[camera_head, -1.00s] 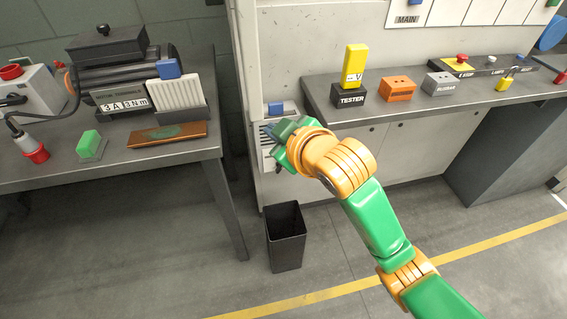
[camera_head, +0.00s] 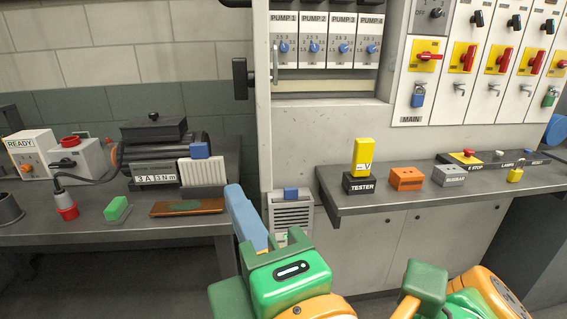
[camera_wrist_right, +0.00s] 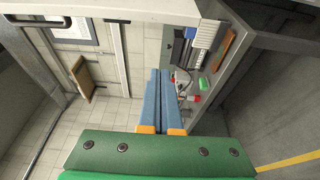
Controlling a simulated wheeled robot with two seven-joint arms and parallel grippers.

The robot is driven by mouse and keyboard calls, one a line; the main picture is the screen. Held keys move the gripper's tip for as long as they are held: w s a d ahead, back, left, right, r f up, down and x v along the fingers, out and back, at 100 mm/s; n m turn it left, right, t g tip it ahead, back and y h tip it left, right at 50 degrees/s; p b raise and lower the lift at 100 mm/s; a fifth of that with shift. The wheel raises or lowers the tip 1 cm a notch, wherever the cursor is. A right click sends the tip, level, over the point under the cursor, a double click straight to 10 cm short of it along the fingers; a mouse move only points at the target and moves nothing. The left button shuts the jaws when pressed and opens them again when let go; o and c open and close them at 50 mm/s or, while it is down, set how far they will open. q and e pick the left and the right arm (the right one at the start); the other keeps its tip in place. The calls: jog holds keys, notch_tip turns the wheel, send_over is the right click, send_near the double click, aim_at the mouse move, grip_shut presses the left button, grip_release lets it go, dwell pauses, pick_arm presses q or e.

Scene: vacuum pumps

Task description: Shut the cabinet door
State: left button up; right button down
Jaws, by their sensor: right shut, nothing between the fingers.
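The cabinet door (camera_head: 262,110) stands swung open at the left of the cabinet, seen nearly edge-on in the head view. A dark handle (camera_head: 240,79) sticks out on its left side. Behind it the cabinet opening shows a row of pump switches (camera_head: 327,42). My right gripper (camera_head: 233,192) is below the handle and in front of the left bench. Its blue fingers are shut and empty; they also show together in the wrist view (camera_wrist_right: 160,75). I cannot tell whether they touch the door. My left gripper is not in view.
The left bench (camera_head: 30,232) carries a motor (camera_head: 160,150), a green block (camera_head: 117,209) and a brown board (camera_head: 187,207). The right shelf (camera_head: 345,204) holds a yellow tester (camera_head: 363,157), orange box (camera_head: 406,179) and grey box (camera_head: 448,175). A vent (camera_head: 291,214) lies below the opening.

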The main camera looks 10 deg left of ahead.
jog(key=w+a+p, duration=0.1)
jog(key=w+p, duration=0.2)
jog(key=w, duration=0.6)
jog(key=shift+w+f, duration=0.15)
jog(key=shift+w, duration=0.05)
jog(key=shift+a, duration=0.2)
jog(key=shift+d, duration=0.15)
